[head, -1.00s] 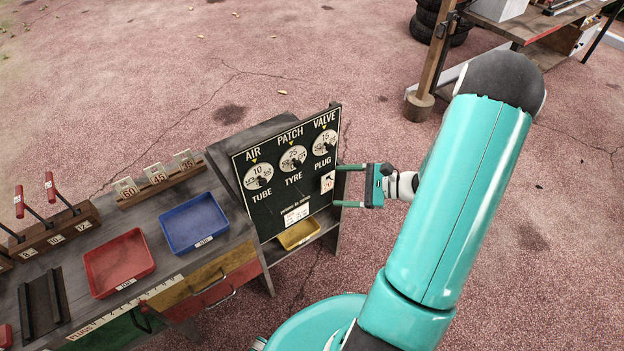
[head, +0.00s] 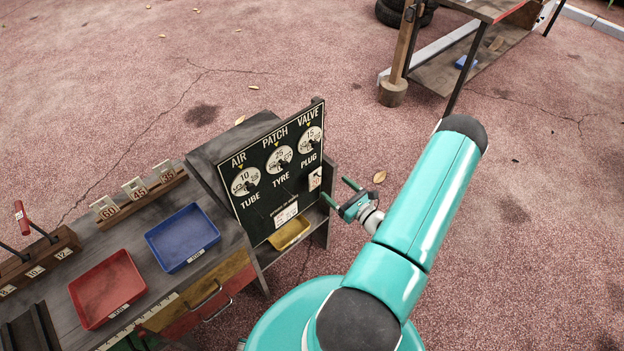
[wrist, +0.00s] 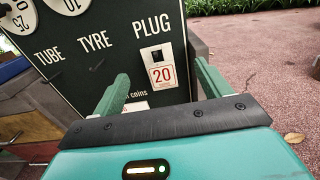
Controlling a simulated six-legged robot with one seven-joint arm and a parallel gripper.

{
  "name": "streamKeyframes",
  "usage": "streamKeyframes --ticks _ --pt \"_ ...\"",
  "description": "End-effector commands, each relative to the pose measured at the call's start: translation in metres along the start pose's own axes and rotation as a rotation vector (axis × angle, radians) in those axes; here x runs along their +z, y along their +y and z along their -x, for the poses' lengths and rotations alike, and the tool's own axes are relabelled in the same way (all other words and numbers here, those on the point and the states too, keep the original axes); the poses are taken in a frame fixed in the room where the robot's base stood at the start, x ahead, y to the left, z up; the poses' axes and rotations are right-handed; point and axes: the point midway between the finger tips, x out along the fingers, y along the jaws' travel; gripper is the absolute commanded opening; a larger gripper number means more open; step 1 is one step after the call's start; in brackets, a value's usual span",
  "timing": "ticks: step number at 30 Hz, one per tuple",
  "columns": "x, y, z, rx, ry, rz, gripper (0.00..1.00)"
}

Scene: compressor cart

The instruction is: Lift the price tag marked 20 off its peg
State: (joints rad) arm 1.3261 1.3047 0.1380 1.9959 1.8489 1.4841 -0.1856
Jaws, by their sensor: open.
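The price tag marked 20 (head: 315,180) hangs at the lower right of the dark price board (head: 262,206), under the word PLUG. In the wrist view the tag (wrist: 161,74) is white with a red-framed 20 and a dark opening near its top. The peg itself cannot be made out clearly. My gripper (head: 338,192) is open and empty, to the right of the board and apart from the tag. In the wrist view my gripper's green fingers (wrist: 162,70) appear either side of the tag, with nothing between them.
A yellow tray (head: 290,234) sits below the board. A blue tray (head: 183,237), a red tray (head: 108,290) and a rack of tags marked 60, 45 and 35 (head: 136,192) stand on the cart to the left. A wooden post (head: 393,92) stands behind.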

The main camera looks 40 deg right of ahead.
Motion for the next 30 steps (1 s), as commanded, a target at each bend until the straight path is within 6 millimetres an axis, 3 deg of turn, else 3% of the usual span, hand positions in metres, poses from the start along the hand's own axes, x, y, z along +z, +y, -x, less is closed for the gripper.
streamKeyframes --ticks 3,11,21,28,30 --pt "0.0 0.001 -0.022 0.004 -0.001 0.001 0.76" --pt "-0.001 0.004 -0.044 0.007 0.0 0.0 0.76" --pt "-0.002 0.01 -0.091 0.007 -0.001 0.001 0.76" --pt "-0.002 0.009 -0.093 0.006 0.0 0.001 0.76" --pt "-0.002 0.009 -0.093 0.006 0.0 0.0 0.63"
